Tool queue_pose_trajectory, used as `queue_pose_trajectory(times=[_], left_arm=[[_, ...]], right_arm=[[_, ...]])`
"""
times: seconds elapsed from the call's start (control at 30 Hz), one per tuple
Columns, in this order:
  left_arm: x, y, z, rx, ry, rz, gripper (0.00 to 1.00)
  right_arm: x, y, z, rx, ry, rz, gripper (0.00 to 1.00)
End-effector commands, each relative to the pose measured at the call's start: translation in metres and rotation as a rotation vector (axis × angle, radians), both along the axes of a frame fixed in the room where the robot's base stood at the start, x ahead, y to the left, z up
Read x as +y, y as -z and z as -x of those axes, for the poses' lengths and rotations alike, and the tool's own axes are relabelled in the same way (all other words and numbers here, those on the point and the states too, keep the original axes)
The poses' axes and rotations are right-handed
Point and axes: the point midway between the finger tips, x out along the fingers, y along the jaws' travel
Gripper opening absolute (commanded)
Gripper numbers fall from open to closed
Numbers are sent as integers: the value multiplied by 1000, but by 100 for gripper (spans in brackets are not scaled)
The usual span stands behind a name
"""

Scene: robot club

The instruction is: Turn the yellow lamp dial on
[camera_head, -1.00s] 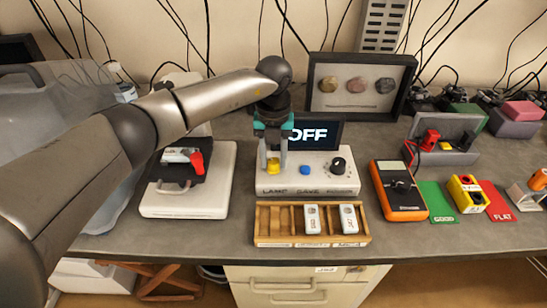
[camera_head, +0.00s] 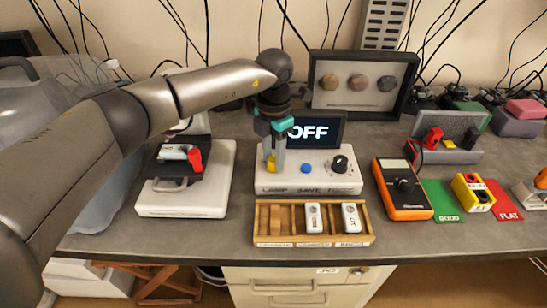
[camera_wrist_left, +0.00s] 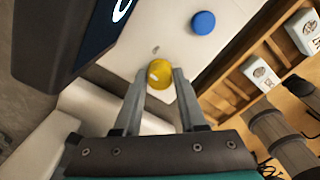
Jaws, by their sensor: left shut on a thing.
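The yellow lamp dial (camera_head: 271,164) is on the left of a white control box (camera_head: 320,182), whose front label at that end reads LAMP. A screen (camera_head: 316,129) behind the box reads OFF. My left gripper (camera_head: 272,166) comes down from above and is shut on the yellow dial. In the left wrist view the dial (camera_wrist_left: 159,74) sits between the two fingertips (camera_wrist_left: 158,76), and its round top shows. My right gripper is in neither view.
A blue button (camera_head: 306,168) and a black knob (camera_head: 340,164) stand on the same box. A wooden tray (camera_head: 283,239) with white labelled blocks lies in front. A white device (camera_head: 185,206) stands left, an orange multimeter (camera_head: 402,190) right.

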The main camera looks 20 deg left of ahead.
Motion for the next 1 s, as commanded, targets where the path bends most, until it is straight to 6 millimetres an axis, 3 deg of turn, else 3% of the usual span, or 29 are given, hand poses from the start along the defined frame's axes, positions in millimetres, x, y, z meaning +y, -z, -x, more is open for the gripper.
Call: queue_pose_trajectory(times=[0.6,1.0], left_arm=[[0,-1,-1,-4,538,1,0],[0,-1,-1,-5,703,0,0]], right_arm=[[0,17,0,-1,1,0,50],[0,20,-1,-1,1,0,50]])
